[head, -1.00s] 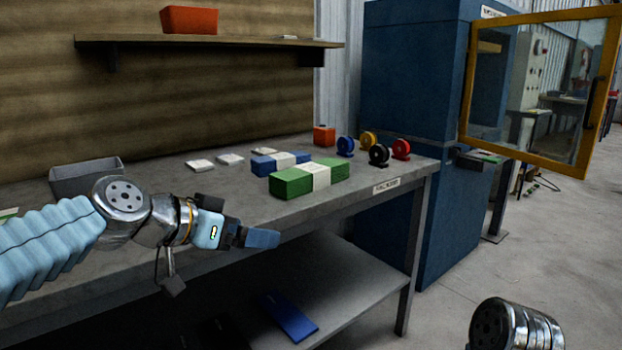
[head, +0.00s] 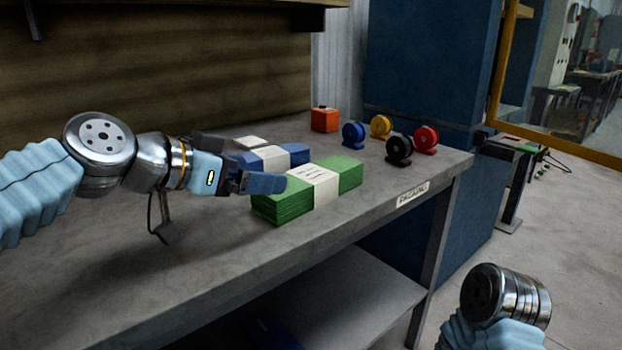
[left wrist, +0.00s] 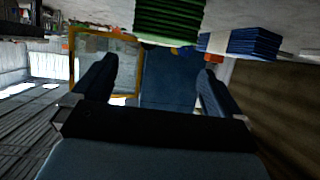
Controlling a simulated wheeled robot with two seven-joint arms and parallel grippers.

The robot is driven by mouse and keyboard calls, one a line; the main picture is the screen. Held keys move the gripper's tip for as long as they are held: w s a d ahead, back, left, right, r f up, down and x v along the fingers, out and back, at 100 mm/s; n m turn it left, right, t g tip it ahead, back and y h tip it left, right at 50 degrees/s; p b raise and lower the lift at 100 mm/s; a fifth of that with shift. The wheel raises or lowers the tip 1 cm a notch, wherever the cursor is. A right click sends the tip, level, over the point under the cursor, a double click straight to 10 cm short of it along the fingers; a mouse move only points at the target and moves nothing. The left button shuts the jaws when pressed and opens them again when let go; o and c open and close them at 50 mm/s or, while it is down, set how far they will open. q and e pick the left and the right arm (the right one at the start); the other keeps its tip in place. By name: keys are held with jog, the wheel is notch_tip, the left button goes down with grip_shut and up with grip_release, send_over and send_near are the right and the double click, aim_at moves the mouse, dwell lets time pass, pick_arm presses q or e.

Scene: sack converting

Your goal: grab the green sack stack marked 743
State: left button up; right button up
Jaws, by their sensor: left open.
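The green sack stack (head: 273,209) lies on the grey table, wrapped in a white band (head: 316,186) whose print is too small to read. In the left wrist view the green stack (left wrist: 169,20) shows at the top, beyond the fingers. My left gripper (head: 268,183) is at the stack's left end, overlapping its top corner in the head view; contact cannot be told. In the left wrist view my left gripper (left wrist: 157,85) has its fingers wide apart with nothing between them. My right gripper is out of view; only part of that arm shows at lower right.
A blue sack stack (head: 293,154) with a white band lies just behind the green one, also seen in the left wrist view (left wrist: 245,42). An orange box (head: 325,119) and several coloured reels (head: 399,149) stand farther back. The table front (head: 215,270) is clear.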

pick_arm(q)
jog(key=p, duration=0.1)
send_near(305, 176)
jog(key=x, duration=0.3)
jog(key=shift+f, duration=0.15)
jog(key=p+x, duration=0.1)
jog(key=x, duration=0.3)
jog(key=shift+w+d+p, duration=0.15)
jog(key=shift+d+p, duration=0.05)
jog(key=shift+p, duration=0.2)
jog(key=shift+w+d+f, duration=0.15)
jog(key=shift+w+d, duration=0.15)
jog(key=shift+c, duration=0.2)
jog(key=c, duration=1.1)
